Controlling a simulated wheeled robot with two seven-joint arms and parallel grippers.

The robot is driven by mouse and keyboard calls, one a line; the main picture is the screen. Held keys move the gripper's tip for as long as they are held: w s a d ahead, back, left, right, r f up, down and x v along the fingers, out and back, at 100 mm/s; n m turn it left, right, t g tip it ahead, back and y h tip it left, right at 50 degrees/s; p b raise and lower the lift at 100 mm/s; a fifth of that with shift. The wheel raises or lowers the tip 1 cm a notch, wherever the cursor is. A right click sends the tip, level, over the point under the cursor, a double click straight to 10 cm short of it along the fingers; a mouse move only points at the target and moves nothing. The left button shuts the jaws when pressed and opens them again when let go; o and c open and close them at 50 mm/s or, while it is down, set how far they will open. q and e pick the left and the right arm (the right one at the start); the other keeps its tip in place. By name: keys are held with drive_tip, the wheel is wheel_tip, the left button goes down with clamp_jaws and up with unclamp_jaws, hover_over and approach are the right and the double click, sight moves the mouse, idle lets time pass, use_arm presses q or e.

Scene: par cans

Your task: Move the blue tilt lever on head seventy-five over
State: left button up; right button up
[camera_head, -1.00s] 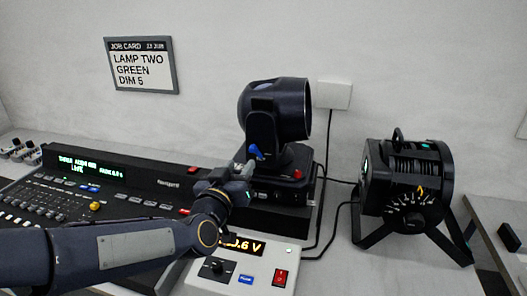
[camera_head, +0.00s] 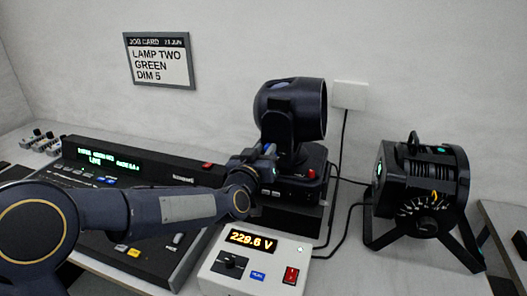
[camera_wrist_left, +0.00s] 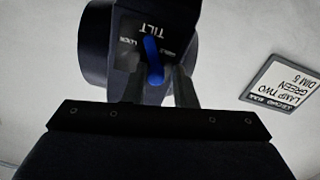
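The black moving-head lamp (camera_head: 293,110) stands on its base behind the power box; no number is readable on it. Its blue tilt lever (camera_wrist_left: 154,62) sits on a dark plate marked TILT, upside down in the left wrist view, and leans slightly to the left there. In the head view the lever (camera_head: 270,150) is mostly hidden by my gripper. My left gripper (camera_wrist_left: 160,88) is at the lever, with one finger on each side of it. The fingers look apart, with a gap showing beside the lever. My right gripper is not in view.
A lighting desk (camera_head: 135,170) lies left, under my left arm. A white power box (camera_head: 255,262) reading 229.6 V stands in front. A black round lamp on a stand (camera_head: 420,190) is at right, with cables between. A job card (camera_head: 159,62) hangs on the wall.

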use_arm(q)
clamp_jaws()
